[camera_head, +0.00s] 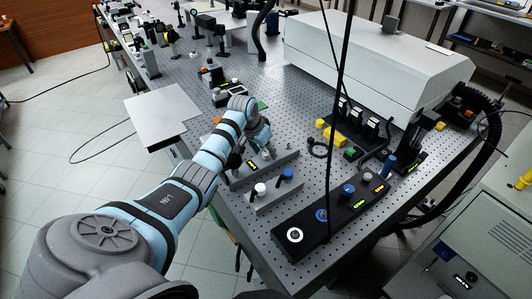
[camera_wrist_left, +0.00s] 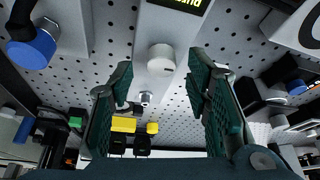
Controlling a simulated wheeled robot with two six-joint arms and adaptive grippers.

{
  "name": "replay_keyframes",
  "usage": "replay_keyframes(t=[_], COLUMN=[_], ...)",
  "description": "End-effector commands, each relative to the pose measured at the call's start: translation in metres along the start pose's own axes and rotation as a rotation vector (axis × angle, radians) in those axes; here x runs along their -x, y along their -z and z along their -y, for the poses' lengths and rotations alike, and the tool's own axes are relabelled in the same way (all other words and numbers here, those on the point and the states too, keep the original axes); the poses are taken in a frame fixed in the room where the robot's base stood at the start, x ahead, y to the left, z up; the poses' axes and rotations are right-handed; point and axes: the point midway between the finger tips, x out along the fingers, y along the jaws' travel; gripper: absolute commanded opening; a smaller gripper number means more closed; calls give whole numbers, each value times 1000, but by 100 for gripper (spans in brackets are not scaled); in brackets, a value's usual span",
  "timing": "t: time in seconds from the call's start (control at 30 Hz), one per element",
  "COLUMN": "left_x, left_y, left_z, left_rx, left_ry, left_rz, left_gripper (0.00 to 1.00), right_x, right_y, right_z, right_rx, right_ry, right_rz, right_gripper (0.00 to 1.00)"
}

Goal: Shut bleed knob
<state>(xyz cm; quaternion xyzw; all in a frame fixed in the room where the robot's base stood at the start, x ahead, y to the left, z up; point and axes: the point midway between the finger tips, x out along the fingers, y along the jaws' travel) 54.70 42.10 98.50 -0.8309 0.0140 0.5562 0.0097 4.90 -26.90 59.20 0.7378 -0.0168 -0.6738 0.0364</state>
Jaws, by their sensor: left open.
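A white round knob (camera_wrist_left: 161,58), which I take to be the bleed knob, stands on a light grey panel (camera_wrist_left: 148,28) in the left wrist view. A lit display (camera_wrist_left: 185,4) and a small silver fitting (camera_wrist_left: 146,98) are on the same panel. My left gripper (camera_wrist_left: 160,80) is open, with one dark green finger on each side of the knob's line and nothing between them in contact that I can see. In the head view the left gripper (camera_head: 261,143) is above the small panel, and the knob (camera_head: 266,154) shows just below it. My right gripper is not in view.
A second panel with a white knob (camera_head: 260,188) and a dark-blue handle (camera_head: 286,174) stands in front. A long black control box (camera_head: 318,230) lies near the bench's front edge. Yellow blocks (camera_head: 334,134) and a large white housing (camera_head: 365,70) are to the right.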

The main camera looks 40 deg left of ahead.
Motion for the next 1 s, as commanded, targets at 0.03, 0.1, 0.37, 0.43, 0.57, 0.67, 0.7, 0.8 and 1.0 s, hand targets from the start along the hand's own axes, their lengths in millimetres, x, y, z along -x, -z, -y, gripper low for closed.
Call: replay_keyframes(t=[0.03,0.1,0.37,0.43,0.57,0.67,0.7,0.8,1.0], left_x=[-7,-11,-12,-12,-12,-12,-12,-12,-11], left_y=[-1,-2,-2,-2,-2,-2,-2,-1,-1], left_z=[0,0,1,1,1,1,1,1,0], left_rx=[1,2,1,2,2,2,2,3,30], left_ry=[-1,0,1,1,1,1,1,1,12], left_rz=[2,2,2,2,2,2,1,1,1], left_gripper=[44,44,44,38,17,1,0,0,0], right_x=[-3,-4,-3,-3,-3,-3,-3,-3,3], right_y=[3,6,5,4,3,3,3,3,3], right_z=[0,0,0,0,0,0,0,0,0], right_rx=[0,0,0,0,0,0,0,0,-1], right_ry=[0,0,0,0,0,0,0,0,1], right_rz=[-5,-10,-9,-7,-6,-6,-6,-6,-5], right_gripper=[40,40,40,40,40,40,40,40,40])
